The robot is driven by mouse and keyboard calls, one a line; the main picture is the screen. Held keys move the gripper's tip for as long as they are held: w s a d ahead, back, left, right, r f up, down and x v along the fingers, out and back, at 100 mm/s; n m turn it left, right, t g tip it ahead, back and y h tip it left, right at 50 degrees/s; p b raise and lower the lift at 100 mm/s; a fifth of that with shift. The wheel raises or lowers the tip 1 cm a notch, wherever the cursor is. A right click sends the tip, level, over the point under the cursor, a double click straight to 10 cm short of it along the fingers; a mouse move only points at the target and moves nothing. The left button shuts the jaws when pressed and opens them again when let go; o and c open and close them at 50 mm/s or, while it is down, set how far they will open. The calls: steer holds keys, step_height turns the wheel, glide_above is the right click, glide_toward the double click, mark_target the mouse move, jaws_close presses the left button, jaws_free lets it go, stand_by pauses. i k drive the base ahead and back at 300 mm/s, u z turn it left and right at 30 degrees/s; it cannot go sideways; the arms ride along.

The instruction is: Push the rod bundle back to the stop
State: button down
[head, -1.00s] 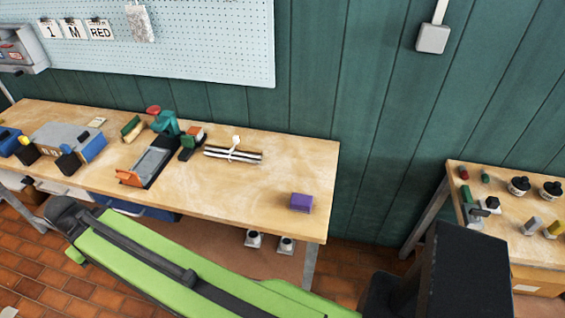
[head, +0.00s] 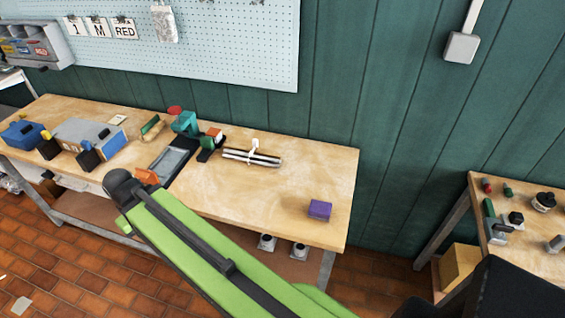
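The rod bundle (head: 266,161) lies on the wooden workbench (head: 285,195), right of the machine parts. It is several thin dark and light rods with a white tie around them, running roughly left to right. A dark block with green and orange parts (head: 209,146) stands just left of its left end. I cannot tell which thing is the stop. My green arm crosses the front of the bench. Its dark joint shows at the bench's front edge, apart from the bundle. My gripper cannot be made out.
A purple block (head: 320,209) sits near the bench's right front. A black tray-like device (head: 177,160) and a grey-blue box (head: 88,138) stand to the left. Bare bench top lies in front of and right of the bundle. A second bench (head: 513,252) stands at the right.

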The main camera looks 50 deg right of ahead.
mark_target(251, 154)
steer(key=u, duration=0.05)
steer(key=i, duration=1)
steer(key=z, duration=0.1)
